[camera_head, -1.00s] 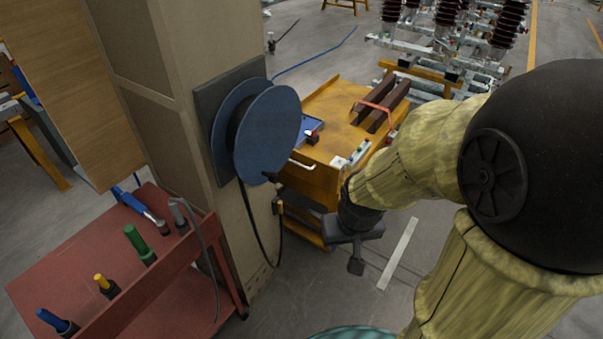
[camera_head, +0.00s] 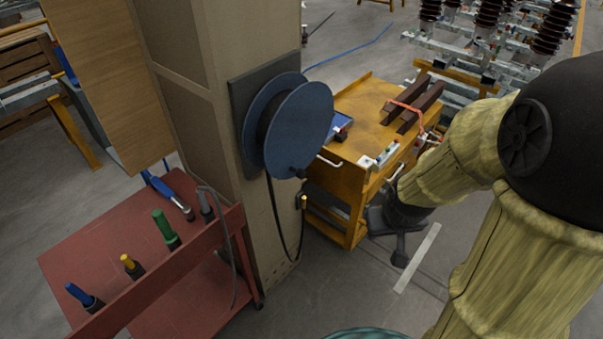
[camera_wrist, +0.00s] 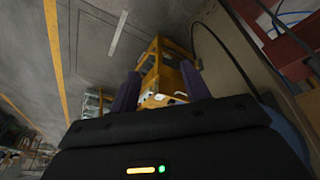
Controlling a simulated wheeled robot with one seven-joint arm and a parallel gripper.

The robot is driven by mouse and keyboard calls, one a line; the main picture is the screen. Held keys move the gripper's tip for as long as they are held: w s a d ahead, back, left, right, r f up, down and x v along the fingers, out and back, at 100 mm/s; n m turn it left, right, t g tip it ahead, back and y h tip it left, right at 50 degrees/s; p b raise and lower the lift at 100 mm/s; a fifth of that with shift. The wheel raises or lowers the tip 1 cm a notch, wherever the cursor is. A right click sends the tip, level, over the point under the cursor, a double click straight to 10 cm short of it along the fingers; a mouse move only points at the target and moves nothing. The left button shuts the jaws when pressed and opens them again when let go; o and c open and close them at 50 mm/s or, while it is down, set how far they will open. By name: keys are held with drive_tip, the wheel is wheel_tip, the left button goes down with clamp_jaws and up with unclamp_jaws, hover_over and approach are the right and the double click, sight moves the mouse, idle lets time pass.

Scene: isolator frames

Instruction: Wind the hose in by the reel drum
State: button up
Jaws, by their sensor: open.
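The blue reel drum (camera_head: 300,130) is mounted on a dark plate on the side of a beige cabinet. The black hose (camera_head: 272,215) hangs from it in a loop, and its brass-coloured end (camera_head: 304,203) hangs beside the cabinet. My gripper (camera_head: 400,258) is to the right of the reel and lower in the head view, apart from drum and hose. In the wrist view its two purple-grey fingers (camera_wrist: 160,88) are spread with nothing held between them. A dark hose-like curve (camera_wrist: 222,50) and a blue edge of the drum (camera_wrist: 287,128) show at the right there.
A yellow cart (camera_head: 350,160) with dark bars and a small control box stands behind my gripper. A red tool bench (camera_head: 110,235) with several coloured-handled tools stands at the left, by the cabinet (camera_head: 215,100). Grey floor (camera_head: 400,310) is open at front right.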

sight(304, 176)
drive_tip(key=w+f+n+t+y+p, duration=0.3)
drive_tip(key=w+f+n, duration=0.25)
drive_tip(key=w, duration=0.65)
drive_tip(key=a+n+t+y+p, duration=0.1)
drive_tip(key=a+y, duration=0.1)
drive_tip(key=y, duration=0.2)
drive_tip(key=a+f+n+t+y+p, duration=0.1)
drive_tip(key=t+y, duration=0.1)
drive_tip(key=y, duration=0.1)
drive_tip(key=a+n+t+y+p, duration=0.1)
drive_tip(key=a+y, duration=0.1)
drive_tip(key=y, duration=0.2)
drive_tip(key=shift+w+a+f+n+y, duration=0.2)
drive_tip(key=shift+w+a+n+y, duration=0.05)
drive_tip(key=shift+a+y, duration=0.1)
drive_tip(key=shift+w+a, duration=0.1)
drive_tip(key=p+x, duration=0.6)
drive_tip(key=x, duration=1.1)
drive_tip(key=shift+w+r+p, duration=0.15)
drive_tip(key=shift+w+p, duration=0.1)
drive_tip(key=shift+p, duration=0.05)
